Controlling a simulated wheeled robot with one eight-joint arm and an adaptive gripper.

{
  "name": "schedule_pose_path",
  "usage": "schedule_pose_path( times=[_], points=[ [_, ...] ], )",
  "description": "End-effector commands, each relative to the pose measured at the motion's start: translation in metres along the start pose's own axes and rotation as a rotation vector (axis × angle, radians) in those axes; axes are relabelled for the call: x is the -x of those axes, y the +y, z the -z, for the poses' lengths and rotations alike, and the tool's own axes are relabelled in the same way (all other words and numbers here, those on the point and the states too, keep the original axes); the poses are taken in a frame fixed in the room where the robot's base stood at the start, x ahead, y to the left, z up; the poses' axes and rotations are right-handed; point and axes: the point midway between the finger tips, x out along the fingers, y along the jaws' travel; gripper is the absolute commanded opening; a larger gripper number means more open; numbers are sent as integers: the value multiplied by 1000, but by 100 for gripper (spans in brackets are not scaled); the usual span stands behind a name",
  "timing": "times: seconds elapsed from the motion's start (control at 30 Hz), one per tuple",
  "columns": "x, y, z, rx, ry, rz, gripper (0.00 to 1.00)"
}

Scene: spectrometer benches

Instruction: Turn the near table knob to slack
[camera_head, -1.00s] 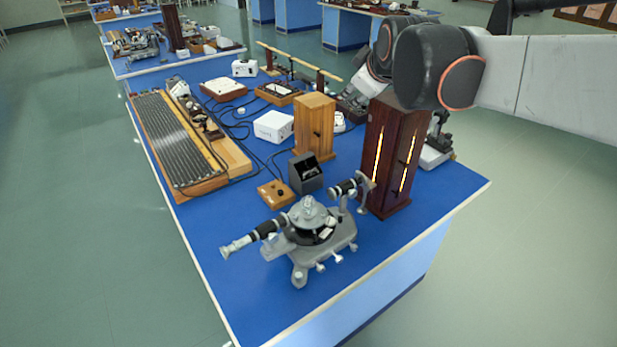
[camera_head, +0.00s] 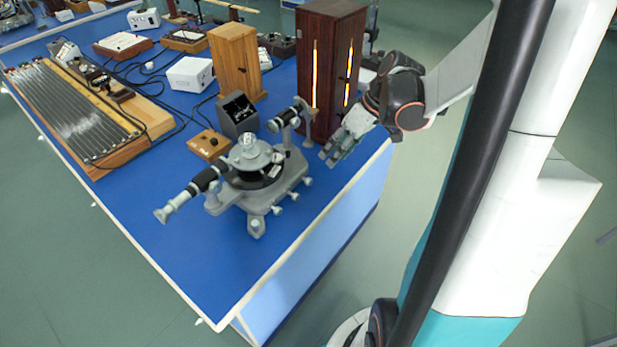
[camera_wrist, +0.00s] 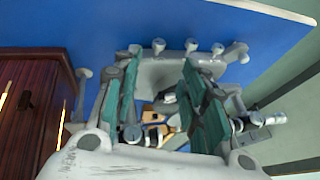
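The grey spectrometer (camera_head: 255,170) stands near the front corner of the blue table, its telescope pointing to the lower left. Several small pale knobs stick out along the right side of its base, one of them a knob (camera_head: 278,210) near the front foot. I cannot tell for sure which is the near table knob. My gripper (camera_head: 336,150) is right of the spectrometer, above the table's right edge, apart from the knobs. In the wrist view my gripper (camera_wrist: 160,62) is open and empty, with base knobs (camera_wrist: 191,44) showing beyond its fingertips. The fingers hide part of the spectrometer.
A tall dark wooden lamp housing (camera_head: 325,60) with lit slits stands right behind my gripper. A small wooden box (camera_head: 209,145) and a dark grey box (camera_head: 238,115) stand behind the spectrometer. The blue tabletop (camera_head: 215,270) is clear in front.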

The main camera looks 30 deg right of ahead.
Motion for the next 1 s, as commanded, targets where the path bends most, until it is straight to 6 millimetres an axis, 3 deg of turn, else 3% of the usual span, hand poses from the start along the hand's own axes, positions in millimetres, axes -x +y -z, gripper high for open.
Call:
schedule_pose_path(
  times=[0.5, 0.7, 1.0],
  points=[
    [-100, 1, 0, 4, -1, -1, 39],
    [-120, 1, 0, 2, 0, -2, 39],
    [-124, 0, 1, 2, 0, -2, 39]
  ],
)
